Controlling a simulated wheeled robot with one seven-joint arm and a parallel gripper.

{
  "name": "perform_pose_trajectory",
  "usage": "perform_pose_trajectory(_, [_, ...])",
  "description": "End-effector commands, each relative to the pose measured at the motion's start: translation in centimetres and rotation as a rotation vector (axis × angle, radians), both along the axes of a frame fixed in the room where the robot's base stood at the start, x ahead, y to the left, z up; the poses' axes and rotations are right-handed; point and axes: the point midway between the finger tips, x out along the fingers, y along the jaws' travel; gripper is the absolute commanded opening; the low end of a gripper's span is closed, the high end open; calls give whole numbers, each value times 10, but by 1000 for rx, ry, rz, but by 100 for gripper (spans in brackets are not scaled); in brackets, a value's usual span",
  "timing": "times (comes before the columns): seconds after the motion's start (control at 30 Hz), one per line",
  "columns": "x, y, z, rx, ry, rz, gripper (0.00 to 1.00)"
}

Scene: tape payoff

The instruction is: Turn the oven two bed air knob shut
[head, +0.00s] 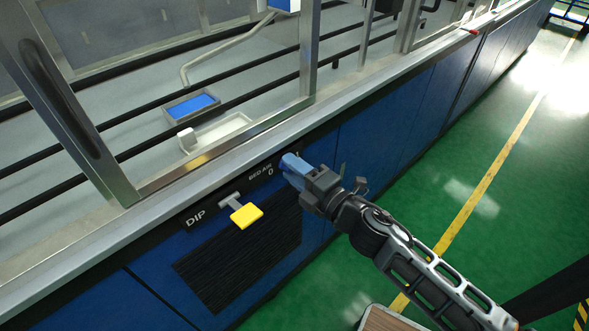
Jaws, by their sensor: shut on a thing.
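The bed air knob is a blue piece (290,164) on the dark label strip of the blue machine front, beside the words "BED AIR" and a "0". My gripper (296,172) comes from the lower right and is shut on the knob. The jaws and my wrist cover most of the knob, so its pointer and its exact turn cannot be seen.
A yellow-ended lever (246,215) marked "DIP" sticks out left of the knob, above a dark louvred grille (240,257). A metal ledge (190,190) runs above the panel. Trays with blue and white contents (192,106) sit behind the frame. Green floor (480,150) is open at right.

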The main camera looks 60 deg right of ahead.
Motion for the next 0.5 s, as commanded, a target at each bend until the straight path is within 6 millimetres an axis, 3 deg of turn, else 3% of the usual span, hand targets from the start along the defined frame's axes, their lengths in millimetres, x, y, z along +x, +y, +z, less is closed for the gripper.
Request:
perform_pose_trajectory(0.1, [1,1,0,-1,-1,2,6])
perform_pose_trajectory(0.13, [1,1,0,0,-1,2,38])
perform_pose_trajectory(0.33, [1,1,0,0,-1,1,57])
perform_pose_trajectory(0.5, [0,0,0,1,0,1,57])
